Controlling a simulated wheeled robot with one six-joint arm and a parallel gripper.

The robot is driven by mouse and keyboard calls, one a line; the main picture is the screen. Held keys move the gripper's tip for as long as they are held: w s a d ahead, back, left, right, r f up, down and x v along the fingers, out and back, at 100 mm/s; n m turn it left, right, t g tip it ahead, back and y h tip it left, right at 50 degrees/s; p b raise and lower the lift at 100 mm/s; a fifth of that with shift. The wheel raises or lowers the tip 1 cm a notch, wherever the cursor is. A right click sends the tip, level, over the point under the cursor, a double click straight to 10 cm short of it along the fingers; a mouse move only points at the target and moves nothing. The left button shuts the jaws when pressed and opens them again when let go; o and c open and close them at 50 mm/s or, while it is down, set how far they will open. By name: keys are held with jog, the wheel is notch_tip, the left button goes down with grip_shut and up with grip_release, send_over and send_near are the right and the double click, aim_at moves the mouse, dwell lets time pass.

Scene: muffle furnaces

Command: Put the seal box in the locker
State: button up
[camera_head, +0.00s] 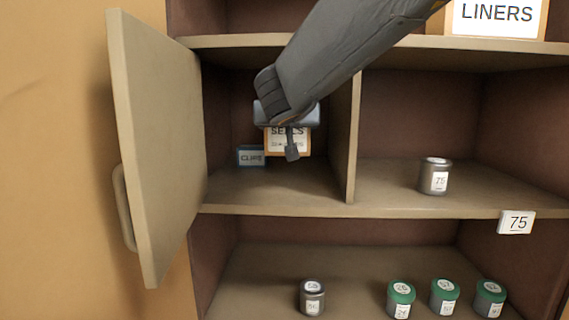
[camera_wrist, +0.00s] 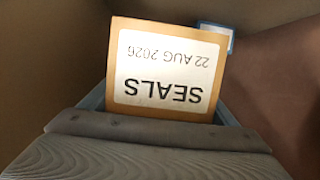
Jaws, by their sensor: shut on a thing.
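The seal box is an orange-edged box with a white label reading SEALS (camera_head: 288,144). It is in my gripper (camera_head: 290,132), which is shut on it, inside the left compartment of the locker. The wrist view shows the box (camera_wrist: 168,70) with its label upside down, dated 22 AUG 2026. The fingertips are partly hidden by the arm and box. The locker door (camera_head: 160,130) stands open at the left. I cannot tell whether the box touches the shelf (camera_head: 270,190).
A small blue box labelled CLIPS (camera_head: 251,156) stands at the left, behind the seal box. A divider (camera_head: 353,140) bounds the compartment on the right. A grey jar (camera_head: 435,176) is beyond it. Several jars stand on the lower shelf; a LINERS box (camera_head: 496,18) is above.

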jog(key=shift+w+d+f+b, duration=0.1)
jog(key=shift+d+f+b, duration=0.2)
jog(key=shift+f, duration=0.95)
jog(key=shift+w+d+f+b, duration=0.1)
jog(key=shift+d+f+b, duration=0.2)
jog(key=shift+f, duration=0.9)
jog(key=shift+d+f+b, duration=0.2)
jog(key=shift+f+b, duration=0.15)
jog(key=shift+f, duration=0.9)
jog(key=o, duration=1.3)
jog(key=shift+f, duration=0.15)
jog(key=shift+s+r, duration=0.1)
jog(key=shift+r, duration=0.15)
jog(key=p+v, duration=0.1)
jog(key=v, duration=1)
jog(key=shift+s, duration=0.4)
